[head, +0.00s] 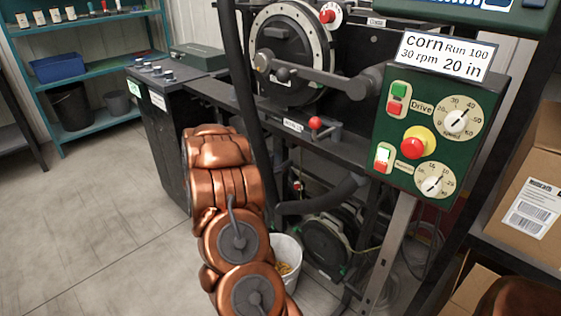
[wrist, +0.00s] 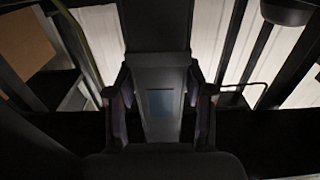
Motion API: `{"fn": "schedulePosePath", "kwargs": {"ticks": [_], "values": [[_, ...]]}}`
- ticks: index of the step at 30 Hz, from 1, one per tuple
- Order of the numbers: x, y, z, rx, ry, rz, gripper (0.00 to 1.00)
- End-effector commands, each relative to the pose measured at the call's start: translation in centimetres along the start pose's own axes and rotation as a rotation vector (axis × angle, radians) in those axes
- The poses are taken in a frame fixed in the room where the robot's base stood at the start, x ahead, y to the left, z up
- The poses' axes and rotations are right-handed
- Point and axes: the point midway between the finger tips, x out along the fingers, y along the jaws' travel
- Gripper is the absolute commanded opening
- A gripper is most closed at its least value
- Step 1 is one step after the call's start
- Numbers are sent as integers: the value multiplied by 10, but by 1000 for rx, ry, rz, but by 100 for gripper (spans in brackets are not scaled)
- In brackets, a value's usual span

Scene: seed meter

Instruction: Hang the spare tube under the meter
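The meter (head: 291,97), with a large dark disc and a pale rim, is mounted on the black stand at the top centre of the head view. A dark curved hose (head: 335,192) runs below it; I cannot tell whether this is the spare tube. My gripper is hidden behind my copper arm in the head view. In the wrist view my gripper (wrist: 160,108) has its two fingers wide apart.
A white bucket (head: 287,262) with yellow grain stands on the floor beside my arm. A round black blower-like unit (head: 331,245) sits low under the stand. The green control box (head: 424,135) and cardboard boxes (head: 530,205) are on the right. Floor at left is clear.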

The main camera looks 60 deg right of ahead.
Motion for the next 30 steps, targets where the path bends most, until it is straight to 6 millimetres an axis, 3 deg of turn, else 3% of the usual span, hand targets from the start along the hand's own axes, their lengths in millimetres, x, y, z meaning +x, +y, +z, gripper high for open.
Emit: {"fn": "schedulePosePath", "kwargs": {"ticks": [5,17,30], "values": [[0,0,0,0,0,0,74],[-5,0,0,0,-2,-1,74],[-64,-2,0,1,-2,-4,74]]}}
